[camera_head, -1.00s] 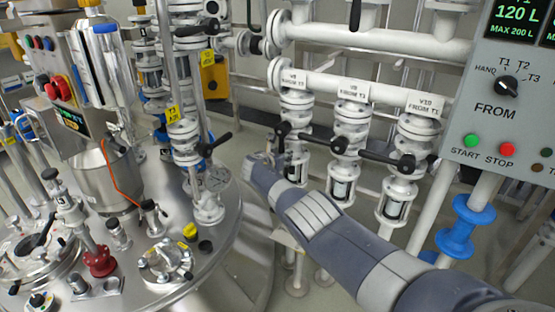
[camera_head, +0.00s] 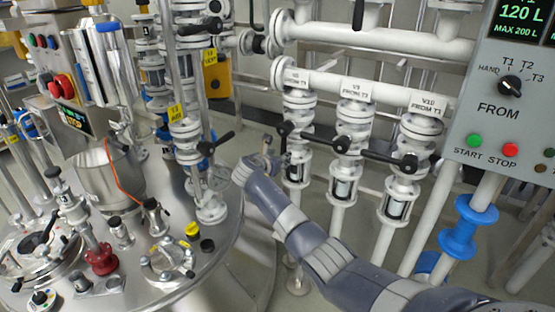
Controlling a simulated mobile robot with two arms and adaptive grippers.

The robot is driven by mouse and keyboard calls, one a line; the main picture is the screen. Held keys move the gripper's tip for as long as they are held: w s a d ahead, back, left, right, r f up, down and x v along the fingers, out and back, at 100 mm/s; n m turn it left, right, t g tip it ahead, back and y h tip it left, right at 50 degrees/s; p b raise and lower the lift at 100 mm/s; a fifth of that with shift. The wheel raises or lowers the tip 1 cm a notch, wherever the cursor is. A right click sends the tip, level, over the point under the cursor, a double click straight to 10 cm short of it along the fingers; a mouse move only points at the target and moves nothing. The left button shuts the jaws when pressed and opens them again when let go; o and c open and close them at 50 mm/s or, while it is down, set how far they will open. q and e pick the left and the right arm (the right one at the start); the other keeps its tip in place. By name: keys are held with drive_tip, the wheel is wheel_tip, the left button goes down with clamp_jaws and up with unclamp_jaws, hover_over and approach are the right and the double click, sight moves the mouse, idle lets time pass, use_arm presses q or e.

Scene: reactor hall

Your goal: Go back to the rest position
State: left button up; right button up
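My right arm comes in from the lower right and reaches up and left across the middle of the head view. My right gripper (camera_head: 268,158) is at its far end, between the steel vessel (camera_head: 235,240) and the row of labelled white valves. It is small and partly hidden by the wrist, so I cannot tell whether it is open or shut. The valve labelled V8 (camera_head: 295,135) stands just right of it; whether they touch is unclear. My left gripper is not in view.
Valves V9 (camera_head: 345,150) and V10 (camera_head: 405,165) stand behind my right arm, with black handles sticking out. A control panel (camera_head: 500,110) with a dial and buttons is at the right. Blue flanges (camera_head: 460,228) sit on a pipe below it. Pipes and fittings crowd the vessel top.

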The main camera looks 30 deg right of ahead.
drive_tip(key=shift+s+a+r, duration=0.1)
drive_tip(key=shift+s+a, duration=0.15)
drive_tip(key=shift+a, duration=0.05)
idle(0.4)
